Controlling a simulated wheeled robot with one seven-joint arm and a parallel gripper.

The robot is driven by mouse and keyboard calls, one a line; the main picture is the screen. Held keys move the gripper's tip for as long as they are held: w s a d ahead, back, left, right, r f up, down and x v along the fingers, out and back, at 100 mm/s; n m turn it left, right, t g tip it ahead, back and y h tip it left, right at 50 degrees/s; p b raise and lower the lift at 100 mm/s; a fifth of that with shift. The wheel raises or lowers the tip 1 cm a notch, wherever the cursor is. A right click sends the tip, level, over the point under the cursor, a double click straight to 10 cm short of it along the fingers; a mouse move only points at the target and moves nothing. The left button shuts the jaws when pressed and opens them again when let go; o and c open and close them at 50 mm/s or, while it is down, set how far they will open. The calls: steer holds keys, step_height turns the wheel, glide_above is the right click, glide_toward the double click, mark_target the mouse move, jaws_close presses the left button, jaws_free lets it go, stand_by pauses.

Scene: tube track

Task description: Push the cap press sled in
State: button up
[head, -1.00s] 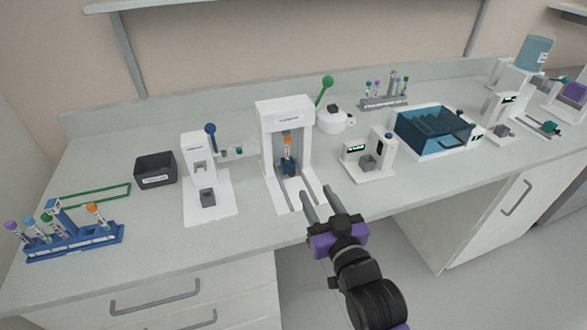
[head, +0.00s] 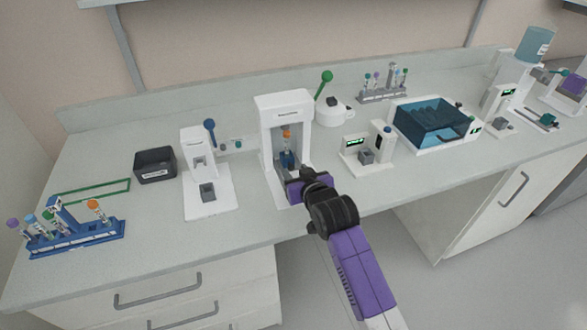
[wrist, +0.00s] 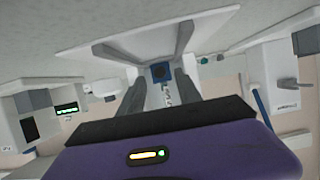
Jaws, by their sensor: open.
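The cap press (head: 284,103) is a white arch-shaped stand on the bench, with rails running out of its front. Its blue sled (head: 287,159) sits in the arch opening and carries an upright tube with an orange cap (head: 286,134). My gripper (head: 293,175) is low in front of the press, over the rails, pointing at the sled. In the wrist view the blue sled (wrist: 162,72) lies between and just beyond the open fingertips (wrist: 160,80). The fingers hold nothing. Whether they touch the sled I cannot tell.
A white device with a blue lever (head: 198,150) stands left of the press, and a small scale-like device (head: 366,155) stands to the right. A blue tube rack (head: 75,240) is at the far left. A green-knobbed lever (head: 326,78) rises behind the press.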

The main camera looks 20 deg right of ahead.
mark_target(288, 162)
steer(key=shift+x, duration=1.25)
jaws_close()
stand_by(0.6)
